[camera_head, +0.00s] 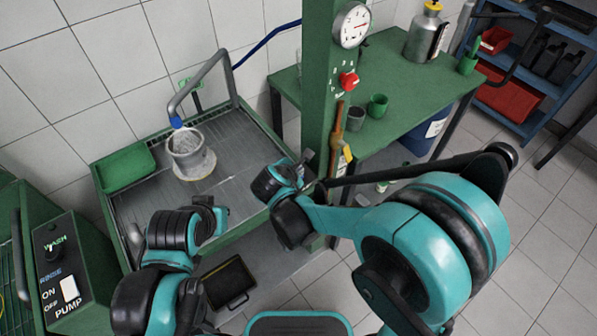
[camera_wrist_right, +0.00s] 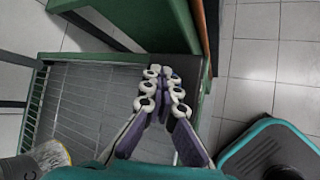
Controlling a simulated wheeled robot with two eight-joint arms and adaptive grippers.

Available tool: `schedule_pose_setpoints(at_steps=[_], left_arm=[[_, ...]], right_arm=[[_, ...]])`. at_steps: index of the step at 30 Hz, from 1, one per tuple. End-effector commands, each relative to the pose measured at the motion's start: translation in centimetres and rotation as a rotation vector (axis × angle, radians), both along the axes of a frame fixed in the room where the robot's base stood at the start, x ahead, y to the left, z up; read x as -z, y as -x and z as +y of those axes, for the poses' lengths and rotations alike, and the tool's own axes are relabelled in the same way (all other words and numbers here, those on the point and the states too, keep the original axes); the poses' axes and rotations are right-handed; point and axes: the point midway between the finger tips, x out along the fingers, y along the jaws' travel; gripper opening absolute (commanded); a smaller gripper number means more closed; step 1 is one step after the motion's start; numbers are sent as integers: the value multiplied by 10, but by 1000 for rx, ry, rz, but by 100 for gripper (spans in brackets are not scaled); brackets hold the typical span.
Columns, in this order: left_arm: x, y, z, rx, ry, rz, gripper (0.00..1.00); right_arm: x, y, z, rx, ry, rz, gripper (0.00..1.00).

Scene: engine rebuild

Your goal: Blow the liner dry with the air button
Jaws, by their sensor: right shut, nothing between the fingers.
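The liner (camera_head: 187,156), a grey open cylinder, stands upright in the wash basin (camera_head: 232,165) below the blue tip of a bent grey pipe (camera_head: 208,77). Part of it shows at the lower left of the right wrist view (camera_wrist_right: 50,156).
The green post (camera_head: 320,75) carries a gauge (camera_head: 352,25) and a red knob (camera_head: 348,81). A green tray (camera_head: 127,167) sits at the basin's left. A green table (camera_head: 425,80) with cups stands behind the post. A pump control box (camera_head: 65,265) is at lower left.

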Motion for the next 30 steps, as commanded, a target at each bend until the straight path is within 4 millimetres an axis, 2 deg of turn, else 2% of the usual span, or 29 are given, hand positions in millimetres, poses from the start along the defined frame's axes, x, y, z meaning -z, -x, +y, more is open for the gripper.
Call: schedule_pose_setpoints(at_steps=[6,20,30], left_arm=[[-11,0,0,0,0,0,0],[-14,0,0,0,0,0,0],[-40,0,0,0,0,0,0]], right_arm=[[-14,0,0,0,0,0,0],[-18,0,0,0,0,0,0],[-52,0,0,0,0,0,0]])
